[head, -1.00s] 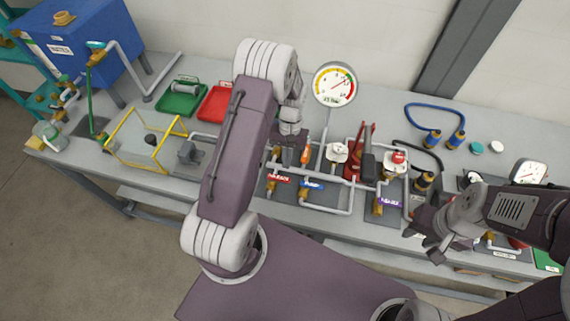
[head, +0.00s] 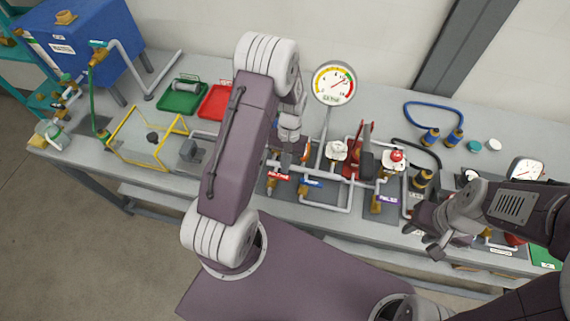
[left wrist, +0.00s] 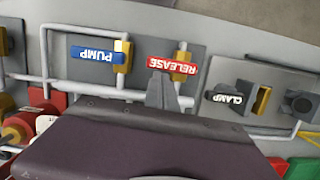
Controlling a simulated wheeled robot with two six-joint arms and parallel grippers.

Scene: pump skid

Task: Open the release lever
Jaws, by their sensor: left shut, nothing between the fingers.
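The release lever (left wrist: 168,63) is a red handle marked RELEASE on a brass valve body, upside down in the left wrist view. It lies across its vertical pipe, slightly tilted. In the head view it shows as a small red strip (head: 280,176) just below my left gripper (head: 286,161). My left gripper is shut and empty; in the left wrist view its fingertips (left wrist: 160,80) are right at the lever's near edge and overlap it slightly. I cannot tell whether they touch. My right gripper (head: 428,243) hangs over the front right of the bench, its jaw opening unclear.
The blue PUMP lever (left wrist: 97,54) and black CLAMP lever (left wrist: 228,97) flank the release lever. Grey pipes run around them. A pressure gauge (head: 334,84) and a red upright lever (head: 362,140) stand nearby. A yellow frame (head: 147,140) and red tray (head: 215,102) are to the left.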

